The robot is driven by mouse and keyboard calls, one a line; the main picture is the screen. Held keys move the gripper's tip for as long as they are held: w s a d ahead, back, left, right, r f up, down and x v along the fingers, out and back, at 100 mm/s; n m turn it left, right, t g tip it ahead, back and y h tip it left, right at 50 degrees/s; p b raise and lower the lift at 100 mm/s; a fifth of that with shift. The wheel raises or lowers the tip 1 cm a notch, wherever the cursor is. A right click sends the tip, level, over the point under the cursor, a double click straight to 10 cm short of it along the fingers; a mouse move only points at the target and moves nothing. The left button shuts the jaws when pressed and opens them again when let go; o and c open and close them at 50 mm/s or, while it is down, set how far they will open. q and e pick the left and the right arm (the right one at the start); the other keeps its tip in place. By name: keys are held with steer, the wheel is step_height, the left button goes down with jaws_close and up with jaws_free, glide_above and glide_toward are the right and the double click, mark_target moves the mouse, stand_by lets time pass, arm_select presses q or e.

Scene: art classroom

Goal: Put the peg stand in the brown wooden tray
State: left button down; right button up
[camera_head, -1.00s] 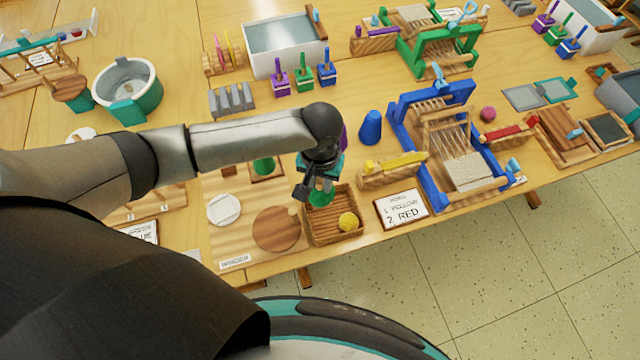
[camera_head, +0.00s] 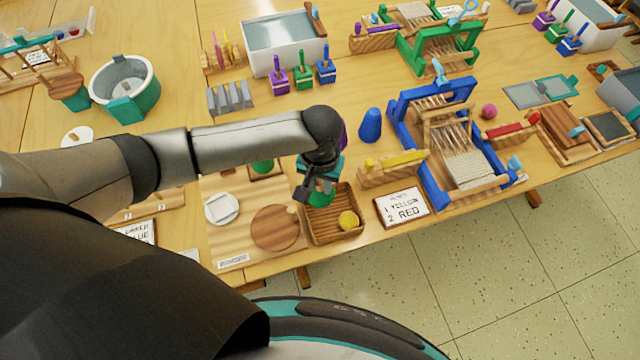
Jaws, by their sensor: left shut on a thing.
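My left gripper (camera_head: 317,187) points down over the back left part of the brown wooden tray (camera_head: 347,238). It is shut on a green thing (camera_head: 320,199), apparently the peg stand, mostly hidden by the gripper. The green thing is inside the tray's outline; I cannot tell if it touches the tray floor. A yellow ball (camera_head: 349,220) lies in the front right of the tray. My right gripper is not in view.
A round wooden disc (camera_head: 275,228) and a white dish (camera_head: 221,208) lie left of the tray. A sign card (camera_head: 402,206) is to its right, with a blue loom (camera_head: 432,150) beyond. A blue cone (camera_head: 370,126) stands behind. The table's front edge is close.

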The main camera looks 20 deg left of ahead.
mark_target(320, 200)
arm_select(q)
steer(key=shift+s+f+p, duration=0.1)
steer(key=shift+p, duration=0.3)
stand_by(0.5)
steer(key=shift+f, duration=0.2)
stand_by(0.4)
steer(key=shift+f+b, duration=0.3)
steer(key=shift+f, duration=0.35)
steer(key=shift+p, duration=0.4)
stand_by(0.5)
steer(key=shift+f, duration=0.2)
stand_by(0.4)
steer(key=shift+f+b, duration=0.7)
steer(key=shift+f, duration=0.35)
steer(key=shift+p, duration=0.4)
stand_by(0.3)
steer(key=shift+f+b, duration=0.45)
steer(key=shift+f, duration=0.45)
stand_by(0.6)
